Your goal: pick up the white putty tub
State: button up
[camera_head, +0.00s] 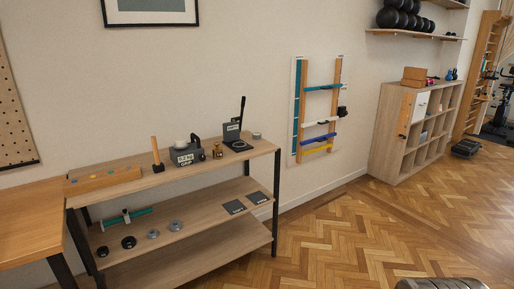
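A small white round thing (181,144), which looks like the white putty tub, shows at the top of a dark grey labelled block (186,155) on the top shelf of the wooden rack (205,167). I cannot tell whether it rests on the block or stands behind it. A small pale grey round container (256,135) stands near the right back end of the same shelf; it is too small to make out. My gripper is not in view.
Beside the block are a wooden peg (156,153), a brass piece (217,151) and a black upright lever device (238,138). A wooden board (103,179) lies at the left end. A desk (30,220) adjoins on the left. The parquet (350,240) right of the rack is clear.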

aim_at(180, 142)
jog(key=i, duration=2.85)
jog(key=u, duration=3)
